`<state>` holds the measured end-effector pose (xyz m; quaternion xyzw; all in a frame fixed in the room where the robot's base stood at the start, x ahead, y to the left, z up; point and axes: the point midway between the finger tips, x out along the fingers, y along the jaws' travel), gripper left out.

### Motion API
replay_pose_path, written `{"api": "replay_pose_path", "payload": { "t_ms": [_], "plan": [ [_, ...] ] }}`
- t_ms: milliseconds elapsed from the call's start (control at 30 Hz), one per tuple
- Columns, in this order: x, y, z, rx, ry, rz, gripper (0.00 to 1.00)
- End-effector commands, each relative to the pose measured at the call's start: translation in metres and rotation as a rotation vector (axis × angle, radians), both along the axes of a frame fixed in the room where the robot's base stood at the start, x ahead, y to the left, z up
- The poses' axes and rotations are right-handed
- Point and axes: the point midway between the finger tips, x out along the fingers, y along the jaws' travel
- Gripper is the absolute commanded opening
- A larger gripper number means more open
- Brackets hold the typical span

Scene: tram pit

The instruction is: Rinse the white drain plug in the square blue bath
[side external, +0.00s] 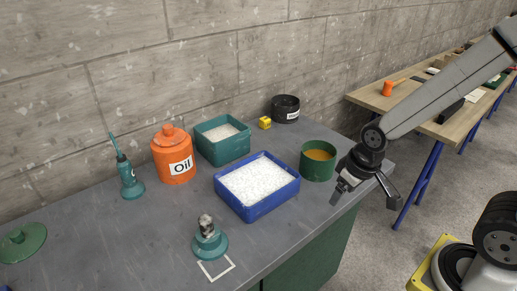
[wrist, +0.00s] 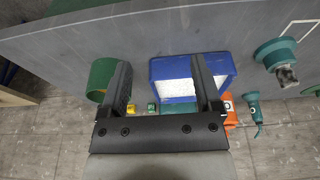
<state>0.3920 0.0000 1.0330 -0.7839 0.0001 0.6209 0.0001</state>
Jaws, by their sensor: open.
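The square blue bath (side external: 246,210) stands on the grey bench, filled with white foam; it also shows in the wrist view (wrist: 180,99). A small dark, grimy piece with some white on it (side external: 206,224), likely the drain plug, sits upright in a teal round-based holder (side external: 209,247) at the bench's front. The piece (wrist: 287,76) and holder (wrist: 275,53) are at the right of the wrist view. My gripper (side external: 363,202) is open and empty, right of the bath near the bench edge. Its two fingers (wrist: 160,66) show apart in the wrist view.
A teal bath (side external: 222,155) with white contents stands behind the blue one. A green pot (side external: 317,170), black pot (side external: 286,109), yellow cube (side external: 265,123), orange oil jar (side external: 173,158) and teal oil can (side external: 130,180) surround them. A white corner mark (side external: 217,270) lies before the holder.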

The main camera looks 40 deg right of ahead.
Motion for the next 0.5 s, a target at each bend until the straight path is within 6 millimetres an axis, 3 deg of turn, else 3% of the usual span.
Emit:
{"api": "replay_pose_path", "payload": {
  "t_ms": [67, 500],
  "plan": [
    [0.0001, 0.0, 0.0, 0.0, 0.0, 0.0, 0.89],
    [0.0041, 0.0042, -0.0025, 0.03, 0.028, -0.053, 0.89]
  ]
}}
